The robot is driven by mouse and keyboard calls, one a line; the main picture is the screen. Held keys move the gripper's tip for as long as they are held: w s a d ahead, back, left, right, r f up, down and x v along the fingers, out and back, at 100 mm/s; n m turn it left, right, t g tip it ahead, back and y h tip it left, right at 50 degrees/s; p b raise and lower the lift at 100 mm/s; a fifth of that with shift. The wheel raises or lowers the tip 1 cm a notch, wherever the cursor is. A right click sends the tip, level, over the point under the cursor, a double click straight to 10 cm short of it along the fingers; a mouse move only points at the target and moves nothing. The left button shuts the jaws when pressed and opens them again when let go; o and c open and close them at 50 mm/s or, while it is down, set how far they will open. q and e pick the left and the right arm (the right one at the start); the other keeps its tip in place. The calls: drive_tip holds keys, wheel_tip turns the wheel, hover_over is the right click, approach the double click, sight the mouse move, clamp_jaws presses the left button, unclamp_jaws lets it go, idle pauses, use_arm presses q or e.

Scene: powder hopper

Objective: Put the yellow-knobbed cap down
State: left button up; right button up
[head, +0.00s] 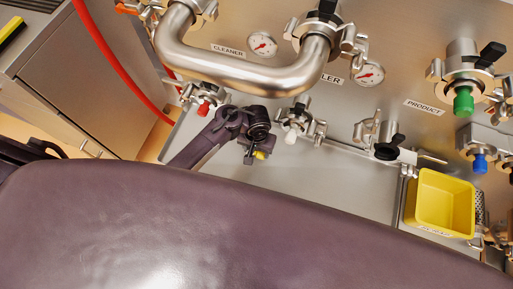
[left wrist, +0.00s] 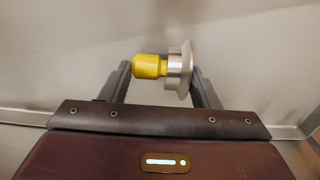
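The yellow-knobbed cap (left wrist: 150,67) lies sideways at the fingertips of my left gripper (left wrist: 162,80) in the left wrist view, its yellow knob to the left and its round metal flange to the right. The two fingers stand wide apart, one beyond each end of the cap, with no clear grip on it. In the head view, my left gripper (head: 254,151) is over the steel work surface (head: 325,183), with a bit of yellow showing beside a finger. Whether the cap touches the surface is hard to tell. My right gripper is not in view.
A bent steel pipe (head: 235,75) and gauges are on the panel above. Red (head: 204,108), white (head: 291,137), green (head: 463,101) and blue (head: 480,163) capped fittings line it. A yellow bin (head: 427,212) is at the right. The surface between gripper and bin is clear.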

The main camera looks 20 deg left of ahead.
sight(256, 152)
use_arm(q)
drive_tip(key=o, duration=0.5)
drive_tip(key=shift+c, duration=0.2)
wheel_tip(256, 152, up, 12)
drive_tip(key=p, duration=0.3)
drive_tip(key=shift+r+p, duration=0.2)
drive_tip(key=shift+p, duration=0.2)
